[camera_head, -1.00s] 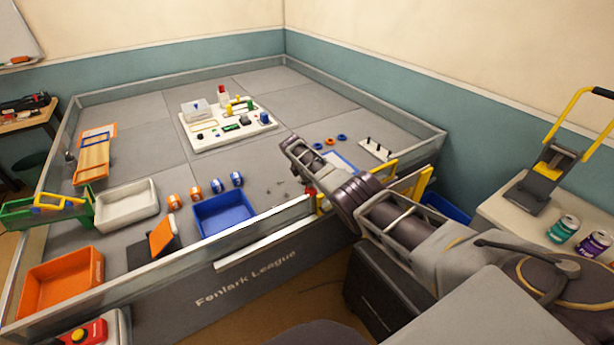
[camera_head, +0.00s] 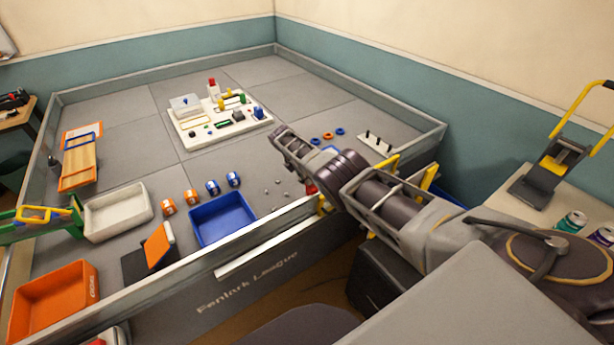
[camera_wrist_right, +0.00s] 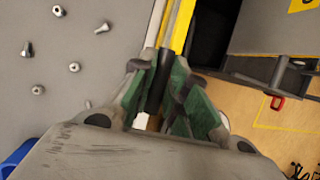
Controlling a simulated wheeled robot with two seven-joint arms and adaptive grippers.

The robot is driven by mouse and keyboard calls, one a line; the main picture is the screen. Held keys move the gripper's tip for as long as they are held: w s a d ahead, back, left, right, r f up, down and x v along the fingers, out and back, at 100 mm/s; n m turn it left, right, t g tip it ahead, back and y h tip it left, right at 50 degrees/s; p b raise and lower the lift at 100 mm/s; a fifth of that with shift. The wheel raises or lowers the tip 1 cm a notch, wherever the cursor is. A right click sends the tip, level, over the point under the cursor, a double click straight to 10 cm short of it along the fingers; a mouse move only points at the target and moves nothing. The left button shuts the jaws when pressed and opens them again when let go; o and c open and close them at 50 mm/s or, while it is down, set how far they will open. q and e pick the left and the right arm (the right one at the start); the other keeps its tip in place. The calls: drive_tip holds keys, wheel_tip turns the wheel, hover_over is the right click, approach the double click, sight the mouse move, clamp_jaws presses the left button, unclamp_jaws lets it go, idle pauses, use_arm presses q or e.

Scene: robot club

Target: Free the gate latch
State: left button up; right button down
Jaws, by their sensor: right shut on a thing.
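In the right wrist view my right gripper (camera_wrist_right: 162,80) has its green-sided fingers closed on a narrow dark bar (camera_wrist_right: 160,78). The bar lies beside a yellow upright strip (camera_wrist_right: 180,25) at the edge of the grey field; I take it for the gate latch, but its full shape is hidden between the fingers. In the head view my right arm reaches in from the right over the field wall, and its links hide most of the gripper. Yellow gate parts (camera_head: 427,178) show behind the arm, and a small red part (camera_head: 311,188) shows beneath it. My left gripper is out of view.
Several small metal nuts (camera_wrist_right: 74,67) lie on the field beside the gripper. A blue tray (camera_head: 222,222) stands along the near wall (camera_head: 262,246), left of the arm. A board of small parts (camera_head: 205,133) lies further back. A peg stand (camera_head: 376,145) is beyond the arm.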

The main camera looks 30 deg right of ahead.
drive_tip(key=c, duration=1.4)
unclamp_jaws()
drive_tip(key=shift+w+f, duration=0.1)
drive_tip(key=shift+a+r, duration=0.15)
drive_tip(key=shift+r, duration=0.15)
drive_tip(key=shift+v, duration=5.75)
drive_tip(key=shift+a+f, duration=0.1)
drive_tip(key=shift+f, duration=0.05)
